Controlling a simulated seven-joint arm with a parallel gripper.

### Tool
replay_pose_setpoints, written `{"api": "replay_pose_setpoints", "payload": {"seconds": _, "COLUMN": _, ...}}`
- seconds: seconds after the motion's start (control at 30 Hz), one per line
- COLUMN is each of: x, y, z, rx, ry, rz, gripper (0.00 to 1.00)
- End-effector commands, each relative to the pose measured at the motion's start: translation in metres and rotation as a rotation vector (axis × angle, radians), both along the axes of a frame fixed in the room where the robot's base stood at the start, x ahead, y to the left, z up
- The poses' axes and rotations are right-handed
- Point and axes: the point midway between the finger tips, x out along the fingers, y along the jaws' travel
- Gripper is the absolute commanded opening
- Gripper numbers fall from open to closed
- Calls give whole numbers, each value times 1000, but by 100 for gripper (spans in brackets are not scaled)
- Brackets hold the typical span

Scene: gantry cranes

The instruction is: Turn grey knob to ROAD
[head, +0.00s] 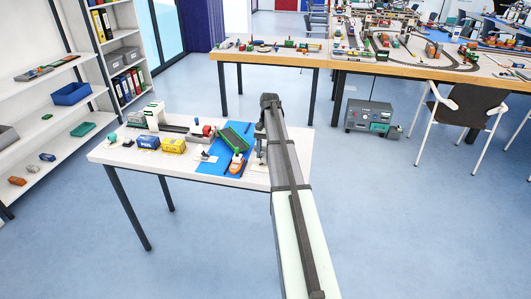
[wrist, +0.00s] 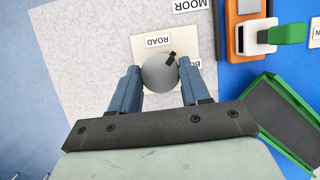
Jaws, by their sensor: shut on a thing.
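The grey knob (wrist: 158,76) is round and sits on a pale plate (wrist: 141,53) in the wrist view. My gripper (wrist: 159,82) has its two blue fingers on either side of the knob and is shut on it. A black pointer mark (wrist: 171,59) on the knob faces the upper right of the picture, between two labels. The ROAD label (wrist: 158,41) is upside down just above the knob. A label starting "BO" (wrist: 195,64) is to the right, partly hidden by a finger. In the head view my gripper (head: 261,157) is at the table's right end; the knob cannot be made out there.
A MOOR label (wrist: 190,5) lies above the plate. To the right are an orange boat (wrist: 244,28) and a green-edged ramp (wrist: 275,112) on a blue mat (head: 207,168). Yellow (head: 174,145) and blue (head: 148,142) containers stand farther left on the white table (head: 112,155).

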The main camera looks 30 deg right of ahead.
Motion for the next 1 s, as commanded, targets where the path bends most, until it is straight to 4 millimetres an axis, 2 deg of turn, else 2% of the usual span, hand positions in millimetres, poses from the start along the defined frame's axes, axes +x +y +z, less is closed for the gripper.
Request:
{"api": "replay_pose_setpoints", "payload": {"seconds": 0.17, "x": 0, "y": -1, "z": 0, "rx": -2, "ry": -2, "rz": -1, "gripper": 16}}
{"api": "replay_pose_setpoints", "payload": {"seconds": 0.2, "x": 0, "y": -1, "z": 0, "rx": -3, "ry": -2, "rz": -2, "gripper": 50}}
{"api": "replay_pose_setpoints", "payload": {"seconds": 0.43, "x": 0, "y": 0, "z": 0, "rx": -2, "ry": -1, "rz": -1, "gripper": 72}}
{"api": "replay_pose_setpoints", "payload": {"seconds": 0.77, "x": 0, "y": 0, "z": 0, "rx": -1, "ry": -1, "rz": -16, "gripper": 72}}
{"api": "replay_pose_setpoints", "payload": {"seconds": 1.0, "x": -2, "y": -1, "z": 0, "rx": 1, "ry": -1, "rz": -152, "gripper": 72}}
